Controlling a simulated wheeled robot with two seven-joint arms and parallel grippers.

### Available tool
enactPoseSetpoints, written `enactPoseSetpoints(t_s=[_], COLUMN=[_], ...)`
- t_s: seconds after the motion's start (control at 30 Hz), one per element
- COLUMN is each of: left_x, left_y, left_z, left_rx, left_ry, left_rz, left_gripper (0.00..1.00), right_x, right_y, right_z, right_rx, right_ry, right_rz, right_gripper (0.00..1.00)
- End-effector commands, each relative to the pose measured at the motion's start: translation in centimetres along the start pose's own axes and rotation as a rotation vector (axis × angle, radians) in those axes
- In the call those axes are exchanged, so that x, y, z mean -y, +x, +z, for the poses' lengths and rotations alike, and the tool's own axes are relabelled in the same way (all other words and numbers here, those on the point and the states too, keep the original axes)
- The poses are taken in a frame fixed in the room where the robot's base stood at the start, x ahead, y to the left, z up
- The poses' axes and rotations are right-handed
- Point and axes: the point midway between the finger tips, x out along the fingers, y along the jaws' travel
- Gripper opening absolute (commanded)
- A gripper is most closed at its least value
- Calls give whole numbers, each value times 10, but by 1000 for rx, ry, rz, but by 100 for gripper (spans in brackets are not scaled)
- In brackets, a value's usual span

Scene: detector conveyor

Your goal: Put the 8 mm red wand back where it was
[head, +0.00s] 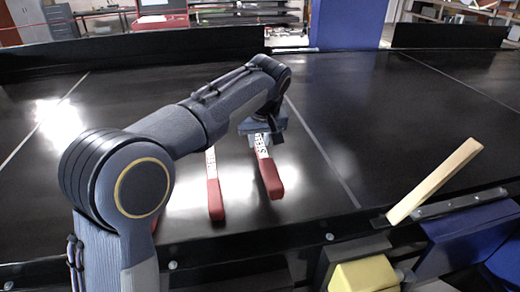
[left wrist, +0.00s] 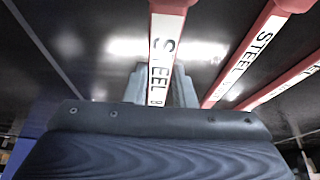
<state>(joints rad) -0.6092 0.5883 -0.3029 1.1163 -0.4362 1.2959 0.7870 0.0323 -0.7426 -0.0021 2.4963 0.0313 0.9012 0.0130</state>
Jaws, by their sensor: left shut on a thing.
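The red wand (head: 270,180) with a white label is in the jaws of my left gripper (head: 263,130). In the left wrist view its label (left wrist: 161,55) reads "STEEL" and what looks like an 8. The jaws (left wrist: 160,88) are shut around the labelled part, and the red end sticks out toward the belt's front edge in the head view. Another red wand (head: 214,195) is to its left, partly hidden behind my left arm. The left wrist view shows two more red wands, one labelled STEEL (left wrist: 245,62) and one farther right (left wrist: 290,85). My right gripper is out of view.
The black shiny conveyor belt (head: 370,110) with pale cross lines fills the middle and is clear at right. A pale wooden bar (head: 435,182) stands tilted at the front edge. A yellow block (head: 364,276) and blue parts (head: 470,240) are below the edge. Dark side walls (head: 130,53) stand behind.

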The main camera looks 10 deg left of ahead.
Motion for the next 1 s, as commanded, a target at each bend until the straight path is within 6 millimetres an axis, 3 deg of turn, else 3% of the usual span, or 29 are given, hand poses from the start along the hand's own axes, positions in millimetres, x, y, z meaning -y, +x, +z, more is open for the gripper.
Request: enactPoseSetpoints(t_s=[0.33,0.5,0.9,0.93,1.0], left_x=[-6,-6,-6,-5,-5], left_y=[30,58,59,58,58], left_z=[-9,4,5,5,4], left_rx=[0,-2,-1,0,0], left_ry=[0,0,0,0,0], left_rz=[1,3,3,2,2], left_gripper=[0,0,0,27,36], right_x=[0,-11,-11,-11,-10], right_y=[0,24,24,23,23], right_z=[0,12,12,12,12], right_rx=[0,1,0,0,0], right_ry=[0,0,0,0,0], right_rz=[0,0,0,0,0], right_gripper=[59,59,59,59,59])
